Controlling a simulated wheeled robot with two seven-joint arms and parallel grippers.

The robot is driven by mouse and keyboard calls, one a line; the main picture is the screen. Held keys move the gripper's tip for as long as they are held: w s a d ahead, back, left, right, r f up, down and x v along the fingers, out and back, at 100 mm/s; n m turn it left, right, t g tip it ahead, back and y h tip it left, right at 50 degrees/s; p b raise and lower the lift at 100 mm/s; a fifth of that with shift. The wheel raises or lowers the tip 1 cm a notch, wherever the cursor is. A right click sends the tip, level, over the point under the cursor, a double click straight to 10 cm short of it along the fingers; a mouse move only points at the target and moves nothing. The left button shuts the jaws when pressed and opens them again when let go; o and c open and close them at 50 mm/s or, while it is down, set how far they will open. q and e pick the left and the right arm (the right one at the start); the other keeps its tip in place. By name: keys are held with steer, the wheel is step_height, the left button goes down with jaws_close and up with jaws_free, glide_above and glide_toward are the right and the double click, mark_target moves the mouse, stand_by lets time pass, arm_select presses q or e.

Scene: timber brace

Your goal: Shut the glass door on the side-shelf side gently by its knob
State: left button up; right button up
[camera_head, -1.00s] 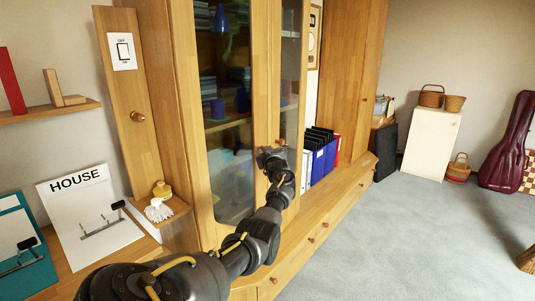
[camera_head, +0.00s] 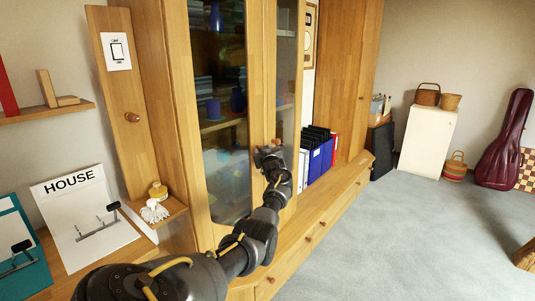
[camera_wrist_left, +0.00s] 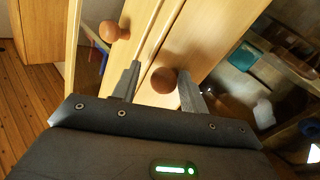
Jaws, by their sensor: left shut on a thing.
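The glass door on the side-shelf side (camera_head: 218,110) is the left of two glass doors on a tall wooden cabinet. It stands roughly in line with the other glass door (camera_head: 286,70); I cannot tell whether a small gap remains. My left gripper (camera_head: 268,156) is at the meeting edges of the doors. In the left wrist view, my fingers (camera_wrist_left: 160,88) are on either side of a round wooden knob (camera_wrist_left: 164,80), shut on it. A second knob (camera_wrist_left: 110,31) is beside it on the neighbouring stile. My right gripper is not in view.
The small side shelf (camera_head: 168,212) holds a yellow-topped bottle (camera_head: 157,190) and white gloves (camera_head: 154,210). Blue binders (camera_head: 316,158) stand right of the doors on a ledge above drawers (camera_head: 318,222).

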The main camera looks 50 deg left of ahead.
arm_select(q)
steer(key=shift+s+a+r, duration=0.2)
steer(key=shift+s+r, duration=0.05)
steer(key=shift+r, duration=0.45)
steer(key=f+v, duration=0.1)
steer(key=v, duration=1)
steer(key=shift+w+f, duration=0.15)
steer(key=shift+w, duration=0.15)
steer(key=shift+d, duration=0.1)
